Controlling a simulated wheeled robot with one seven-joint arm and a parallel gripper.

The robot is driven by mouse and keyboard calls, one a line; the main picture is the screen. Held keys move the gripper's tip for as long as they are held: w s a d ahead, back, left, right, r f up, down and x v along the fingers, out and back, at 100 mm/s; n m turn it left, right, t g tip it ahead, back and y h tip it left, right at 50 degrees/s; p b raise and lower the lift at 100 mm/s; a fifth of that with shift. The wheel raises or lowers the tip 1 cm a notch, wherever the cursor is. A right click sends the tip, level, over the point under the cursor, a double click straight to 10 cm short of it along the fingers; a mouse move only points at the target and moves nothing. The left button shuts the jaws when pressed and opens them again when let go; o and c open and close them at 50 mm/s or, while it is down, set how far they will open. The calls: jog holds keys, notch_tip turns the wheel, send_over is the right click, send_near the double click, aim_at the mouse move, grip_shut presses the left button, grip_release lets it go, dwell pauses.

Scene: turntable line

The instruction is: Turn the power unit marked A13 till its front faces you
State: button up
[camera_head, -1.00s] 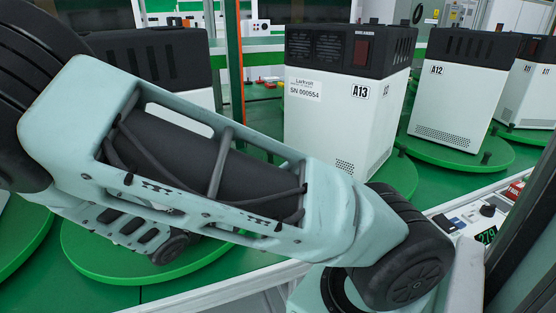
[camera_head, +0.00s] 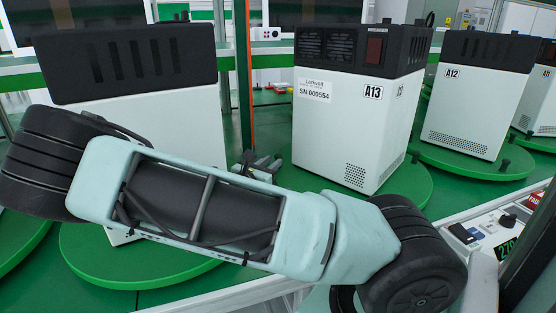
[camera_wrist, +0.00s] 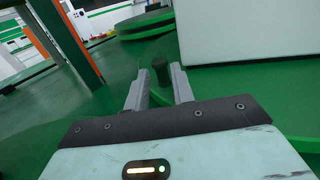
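The power unit marked A13 (camera_head: 340,130) is a white box with a black vented top, upright on a green turntable (camera_head: 412,187). Its wide face shows the A13 label, a serial label, a dark red panel and a perforated patch; a narrower side face shows at right. My gripper (camera_head: 262,165) is left of the unit, low by the turntable, partly hidden by my arm. In the wrist view my gripper (camera_wrist: 158,88) is open, with a dark peg (camera_wrist: 160,70) just beyond and between the fingertips. A white box wall (camera_wrist: 245,30) rises at upper right there.
Unit A12 (camera_head: 475,95) stands on its own turntable to the right, with A11 (camera_head: 540,90) beyond. Another white unit (camera_head: 150,120) stands at left behind my arm. An orange-edged post (camera_head: 247,80) rises behind the gripper.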

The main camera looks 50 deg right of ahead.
aim_at(276, 158)
jog(key=shift+w+d, duration=0.15)
jog(key=shift+d, duration=0.95)
jog(key=shift+w+d, duration=0.15)
jog(key=shift+d, duration=0.95)
grip_shut()
